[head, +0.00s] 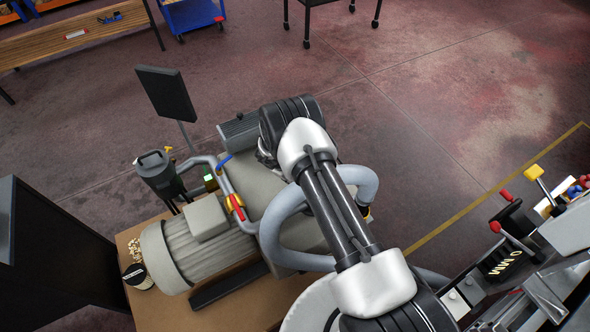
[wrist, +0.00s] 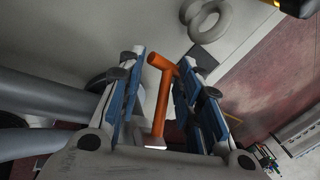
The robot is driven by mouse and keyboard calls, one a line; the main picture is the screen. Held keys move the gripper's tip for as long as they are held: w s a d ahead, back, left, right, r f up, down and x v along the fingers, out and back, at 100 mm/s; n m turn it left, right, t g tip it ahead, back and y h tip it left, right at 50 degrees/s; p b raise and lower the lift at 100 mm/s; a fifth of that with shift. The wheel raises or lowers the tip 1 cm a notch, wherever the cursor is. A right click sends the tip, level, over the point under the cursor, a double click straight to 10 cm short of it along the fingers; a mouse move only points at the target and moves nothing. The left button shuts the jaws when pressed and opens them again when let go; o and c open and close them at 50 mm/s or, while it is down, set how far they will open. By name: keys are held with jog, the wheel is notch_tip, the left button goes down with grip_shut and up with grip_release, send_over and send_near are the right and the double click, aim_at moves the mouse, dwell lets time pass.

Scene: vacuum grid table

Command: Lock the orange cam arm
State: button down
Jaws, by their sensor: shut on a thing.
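The orange cam arm (wrist: 162,98) shows in the wrist view as a slim bar with a bent, rounded head, standing between the two blue-padded fingers of my gripper (wrist: 160,66). My gripper is shut on it. The arm's head leans toward the right finger; the contact on the left finger is not clear. The foot of the cam arm runs down toward the gripper body, with a small white patch there. In the head view my own arm hides the gripper and the orange cam arm.
A vacuum pump with a ribbed grey motor (head: 190,248) and grey pipes stands on a brown table (head: 220,309). A black flat panel (head: 165,93) rises behind it. Red and yellow levers (head: 507,196) stand at right. Open floor (head: 440,100) lies behind.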

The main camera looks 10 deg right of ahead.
jog(key=f+g+b, duration=0.1)
jog(key=b, duration=0.2)
jog(key=shift+d+h, duration=0.3)
jog(key=shift+s+r+g+b, duration=0.1)
jog(key=shift+s+g+b, duration=0.25)
jog(key=shift+g+b, duration=0.25)
jog(key=shift+d, duration=0.1)
jog(key=c, duration=1.3)
grip_release()
jog(key=shift+d, duration=0.1)
jog(key=shift+o, duration=1.1)
jog(key=shift+a, duration=0.2)
jog(key=shift+r, duration=0.1)
jog(key=v, duration=1.1)
jog(key=shift+a+r, duration=0.25)
jog(key=shift+r, duration=0.1)
